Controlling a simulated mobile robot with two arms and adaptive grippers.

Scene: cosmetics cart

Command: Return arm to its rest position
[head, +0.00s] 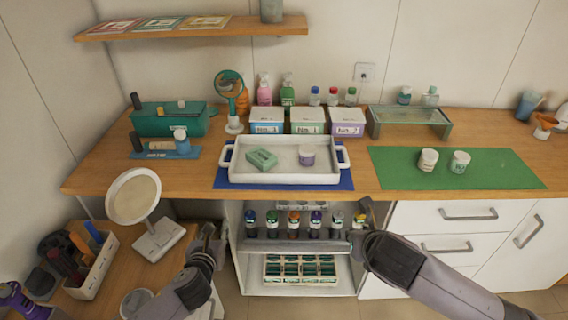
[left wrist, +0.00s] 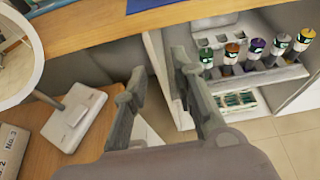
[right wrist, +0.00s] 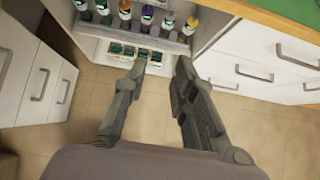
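My left gripper (head: 212,240) is in front of the cabinet's left edge, beside the round mirror. In the left wrist view its two fingers (left wrist: 168,95) stand apart with nothing between them. My right gripper (head: 362,222) is in front of the open cabinet's right side, partly hidden by its own arm in the head view. In the right wrist view its fingers (right wrist: 160,85) are apart and empty, with floor showing between them. Both arms hang below the countertop's front edge.
The open cabinet (head: 241,262) has a shelf of several small bottles (head: 293,224) and a lower rack (head: 300,272). The white tray (head: 285,174) holds a green box and purple jar. A round mirror (head: 134,196) stands on the side table at left. Closed drawers (head: 450,245) lie right.

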